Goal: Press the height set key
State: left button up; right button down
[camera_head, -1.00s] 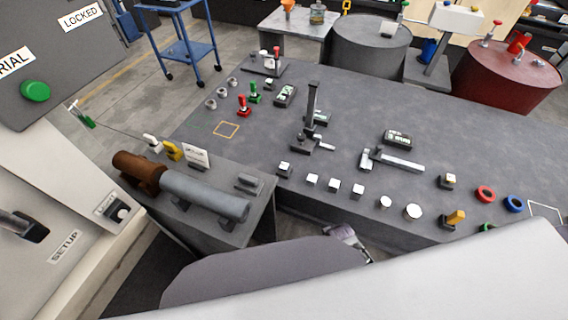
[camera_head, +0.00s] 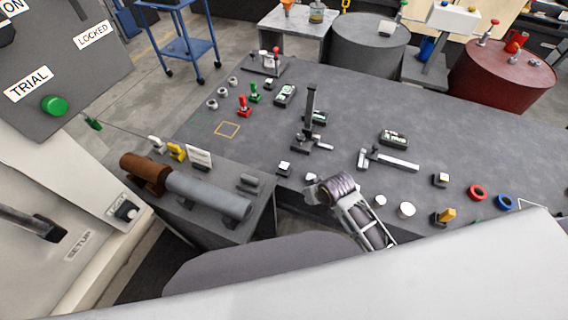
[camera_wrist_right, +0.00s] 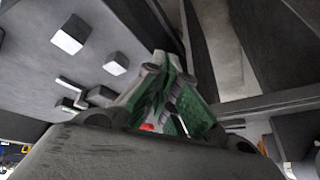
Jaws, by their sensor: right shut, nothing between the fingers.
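A height gauge with a dark upright column (camera_head: 311,100) and a small display (camera_head: 317,117) stands on the grey table in the head view. I cannot tell which key is the height set key. My right gripper (camera_head: 312,192) is over the table's near edge, in front of the gauge and apart from it. It is shut and empty; its green-padded fingers also show in the wrist view (camera_wrist_right: 162,70). A white-topped block (camera_head: 284,168) stands left of it. Two white-topped blocks show in the wrist view, one (camera_wrist_right: 72,36) nearer and one (camera_wrist_right: 116,63) farther. My left gripper is out of view.
A caliper-like tool (camera_head: 390,161) and a small display box (camera_head: 394,138) lie right of the gauge. White round pieces (camera_head: 406,210) and a red ring (camera_head: 478,192) are right of my right arm. A side stand with a grey cylinder (camera_head: 208,195) is at left. The middle tabletop is mostly clear.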

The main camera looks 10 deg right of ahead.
jog(key=w+a+r+y, duration=0.1)
jog(key=w+a+r, duration=0.3)
jog(key=w+r, duration=0.1)
jog(key=r+m+t+y+p, duration=0.1)
jog(key=m+t+y, duration=0.1)
jog(key=m+t, duration=0.15)
send_over(286, 163)
jog(key=shift+s+r+m+g, duration=0.1)
jog(key=shift+r+m+g, duration=0.05)
jog(key=shift+m+g, duration=0.15)
jog(key=shift+f, duration=0.25)
jog(key=shift+f+b, duration=2.9)
jog(key=shift+b, duration=0.75)
jog(key=shift+f+b, duration=0.4)
jog(key=shift+f, duration=0.85)
jog(key=shift+f, duration=0.4)
